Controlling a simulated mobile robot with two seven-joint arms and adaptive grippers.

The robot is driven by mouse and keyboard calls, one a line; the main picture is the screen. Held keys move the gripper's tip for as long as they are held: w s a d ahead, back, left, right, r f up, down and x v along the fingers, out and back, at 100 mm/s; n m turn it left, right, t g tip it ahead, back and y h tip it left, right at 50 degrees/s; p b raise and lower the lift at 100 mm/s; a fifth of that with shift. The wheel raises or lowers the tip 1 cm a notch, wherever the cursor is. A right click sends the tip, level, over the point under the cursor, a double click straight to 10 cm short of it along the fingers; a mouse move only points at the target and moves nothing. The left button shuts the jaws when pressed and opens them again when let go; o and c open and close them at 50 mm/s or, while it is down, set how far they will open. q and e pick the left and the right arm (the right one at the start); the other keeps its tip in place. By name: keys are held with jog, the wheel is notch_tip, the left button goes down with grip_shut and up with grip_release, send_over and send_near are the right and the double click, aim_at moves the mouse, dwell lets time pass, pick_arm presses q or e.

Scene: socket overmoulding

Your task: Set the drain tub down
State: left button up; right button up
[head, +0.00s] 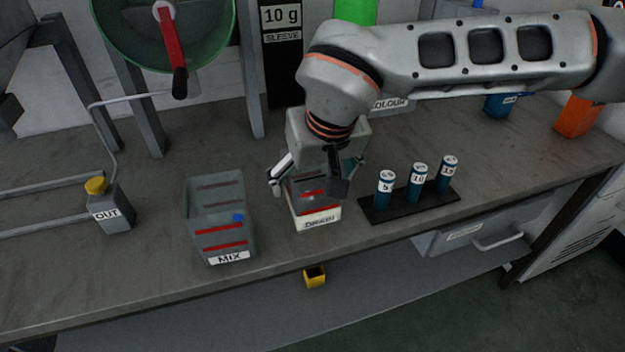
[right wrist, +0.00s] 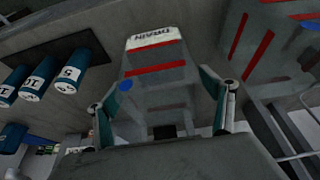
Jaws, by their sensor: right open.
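The drain tub (head: 317,220) is a small see-through tub with red stripes and a white DRAIN label. It appears to stand upright on the bench, left of the cylinder rack. My right gripper (head: 310,180) is above it and hides its upper back part. In the right wrist view the tub (right wrist: 155,70) lies between the two spread fingers of the gripper (right wrist: 163,105). The fingers are open; whether they touch the tub walls I cannot tell. My left gripper is not in view.
The MIX tub (head: 220,245) stands just left on the bench (head: 150,270). A black rack (head: 410,205) with blue numbered cylinders is close on the right. An OUT bottle (head: 108,213) stands far left. A yellow cube-like box (head: 315,277) shows below the front edge.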

jog(key=p+v, duration=0.2)
jog(key=v, duration=0.7)
jog(key=shift+s+r, duration=0.15)
jog(key=shift+r, duration=0.25)
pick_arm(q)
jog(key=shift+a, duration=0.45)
pick_arm(e)
jog(key=shift+s+d+r, duration=0.1)
jog(key=shift+s+r, duration=0.1)
jog(key=shift+r, duration=0.1)
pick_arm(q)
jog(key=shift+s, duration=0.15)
